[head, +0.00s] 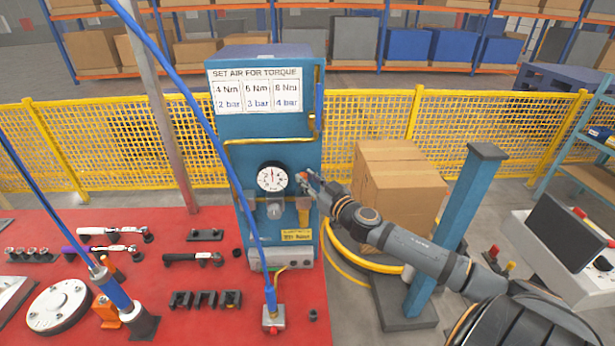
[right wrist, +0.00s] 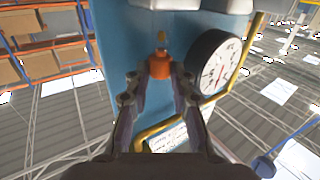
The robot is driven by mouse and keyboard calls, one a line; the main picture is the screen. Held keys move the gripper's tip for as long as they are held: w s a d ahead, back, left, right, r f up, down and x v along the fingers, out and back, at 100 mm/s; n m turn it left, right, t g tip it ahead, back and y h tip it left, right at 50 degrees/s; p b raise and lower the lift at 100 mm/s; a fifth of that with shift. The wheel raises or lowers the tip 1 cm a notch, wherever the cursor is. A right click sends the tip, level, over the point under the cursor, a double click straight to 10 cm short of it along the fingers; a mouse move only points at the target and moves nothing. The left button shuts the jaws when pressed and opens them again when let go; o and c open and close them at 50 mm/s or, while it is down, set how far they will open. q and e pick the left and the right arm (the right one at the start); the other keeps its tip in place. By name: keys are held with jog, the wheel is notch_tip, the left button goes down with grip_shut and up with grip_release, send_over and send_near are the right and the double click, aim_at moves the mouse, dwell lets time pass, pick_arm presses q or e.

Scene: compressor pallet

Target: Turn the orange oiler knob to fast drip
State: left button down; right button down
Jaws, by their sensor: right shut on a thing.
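The orange oiler knob (right wrist: 160,66) is in the middle of the right wrist view, on the blue compressor panel (head: 272,130), just right of the round pressure gauge (head: 272,178) in the head view. My right gripper (right wrist: 160,78) has its two fingers on either side of the knob and is shut on it. In the head view the right gripper (head: 306,184) reaches the panel from the right and hides most of the knob. Its drip setting cannot be read. My left gripper is not in view.
A red table (head: 200,300) with wrenches and sockets lies at the left front. A blue hose (head: 190,100) crosses in front of the panel. A blue post (head: 450,235) and cardboard boxes (head: 395,190) stand right of the panel, near my right arm.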

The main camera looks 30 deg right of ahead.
dwell(0.3)
jog(key=c, duration=1.4)
grip_release()
